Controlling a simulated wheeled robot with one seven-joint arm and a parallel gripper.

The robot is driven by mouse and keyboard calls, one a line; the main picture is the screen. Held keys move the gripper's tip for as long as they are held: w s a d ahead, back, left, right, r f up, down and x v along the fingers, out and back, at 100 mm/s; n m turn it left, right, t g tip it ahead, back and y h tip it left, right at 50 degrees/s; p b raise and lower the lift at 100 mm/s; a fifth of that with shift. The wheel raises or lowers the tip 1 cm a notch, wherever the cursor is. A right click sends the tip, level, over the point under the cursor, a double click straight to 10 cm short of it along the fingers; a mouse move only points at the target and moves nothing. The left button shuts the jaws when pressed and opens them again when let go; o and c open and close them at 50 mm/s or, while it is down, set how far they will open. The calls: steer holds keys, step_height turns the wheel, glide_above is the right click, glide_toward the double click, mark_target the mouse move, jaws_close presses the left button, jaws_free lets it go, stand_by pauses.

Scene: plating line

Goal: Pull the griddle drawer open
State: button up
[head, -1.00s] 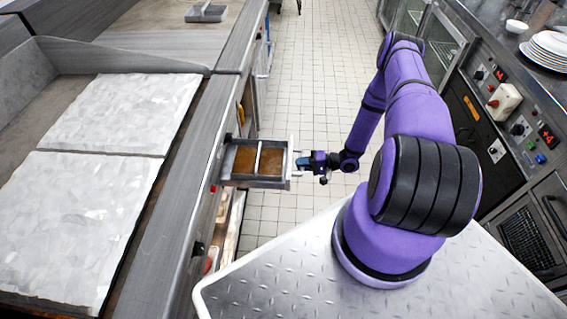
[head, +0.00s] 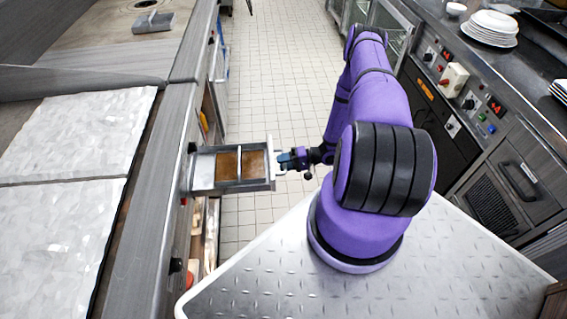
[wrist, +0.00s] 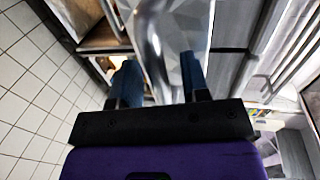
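The griddle drawer (head: 204,172) sticks out to the right from the steel counter front in the head view. It is pulled well out, showing a bare metal section at its inner end and two brown-filled compartments. My gripper (head: 283,160) is at the drawer's outer end, on its handle (head: 270,150). In the wrist view, the blue fingertips of my gripper (wrist: 160,72) stand on either side of the shiny metal handle (wrist: 155,45), which fills the space between them. The exact contact is partly hidden.
The griddle (head: 65,225) lies on the counter at left. Shelves with goods show below the drawer. A tiled aisle (head: 275,70) runs free beyond my arm. At right stands a counter with control knobs and stacked plates (head: 490,28).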

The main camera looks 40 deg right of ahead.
steer(key=v, duration=1)
steer(key=shift+s+d, duration=0.2)
steer(key=shift+d, duration=0.15)
stand_by(0.3)
